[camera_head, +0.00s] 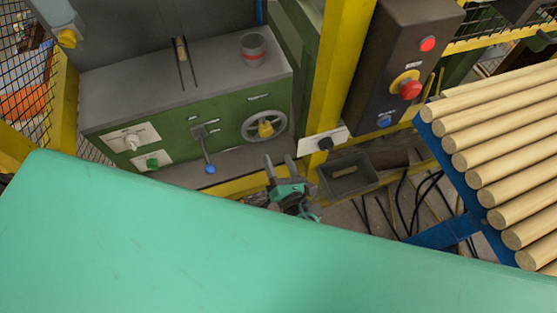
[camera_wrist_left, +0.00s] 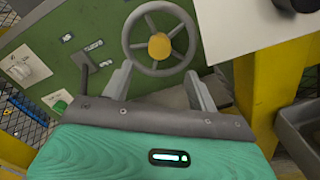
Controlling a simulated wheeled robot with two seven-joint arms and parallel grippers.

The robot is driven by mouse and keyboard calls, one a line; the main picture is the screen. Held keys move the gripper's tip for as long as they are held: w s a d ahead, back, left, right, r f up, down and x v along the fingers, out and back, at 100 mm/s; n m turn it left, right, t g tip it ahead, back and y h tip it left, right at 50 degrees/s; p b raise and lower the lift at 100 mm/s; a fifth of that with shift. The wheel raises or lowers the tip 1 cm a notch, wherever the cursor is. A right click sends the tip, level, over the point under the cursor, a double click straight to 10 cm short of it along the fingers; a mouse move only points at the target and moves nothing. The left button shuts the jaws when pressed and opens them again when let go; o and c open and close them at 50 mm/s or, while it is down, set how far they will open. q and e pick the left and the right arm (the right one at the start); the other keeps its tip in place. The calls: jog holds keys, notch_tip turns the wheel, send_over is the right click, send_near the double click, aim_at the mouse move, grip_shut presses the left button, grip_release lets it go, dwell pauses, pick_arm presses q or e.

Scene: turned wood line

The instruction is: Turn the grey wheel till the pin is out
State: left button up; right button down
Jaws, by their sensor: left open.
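The grey wheel (camera_head: 245,128) is a spoked handwheel with a yellow hub (camera_head: 265,128), on the green front of the machine (camera_head: 228,116). In the left wrist view the wheel (camera_wrist_left: 160,72) stands upright just beyond the fingers. My left gripper (camera_head: 284,165) is open and empty, below and in front of the wheel. In the left wrist view its fingertips (camera_wrist_left: 160,84) point at the wheel's lower part, apart from it as far as I can tell. I cannot clearly identify the pin; a small wooden piece (camera_head: 181,49) shows on the machine's top. My right gripper is out of view.
A blue-knobbed lever (camera_head: 208,160) is left of the wheel. A yellow post (camera_head: 335,75) and a white plate with a black knob (camera_head: 324,143) stand to the right. A grey bin (camera_head: 348,178) sits below. Wooden rods (camera_head: 500,130) lie on a blue rack.

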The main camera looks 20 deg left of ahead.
aim_at(267, 134)
pick_arm(q)
jog(key=w+a+n+b, duration=0.1)
jog(key=w+a, duration=0.1)
jog(key=w, duration=0.1)
jog(key=w+a+n+b, duration=0.2)
jog(key=w, duration=0.1)
jog(key=w+a+n+b, duration=0.2)
jog(key=w, duration=0.1)
jog(key=shift+w+a+f, duration=0.15)
jog(key=shift+w+a, duration=0.1)
jog(key=shift+a, duration=0.05)
dwell(0.4)
grip_shut()
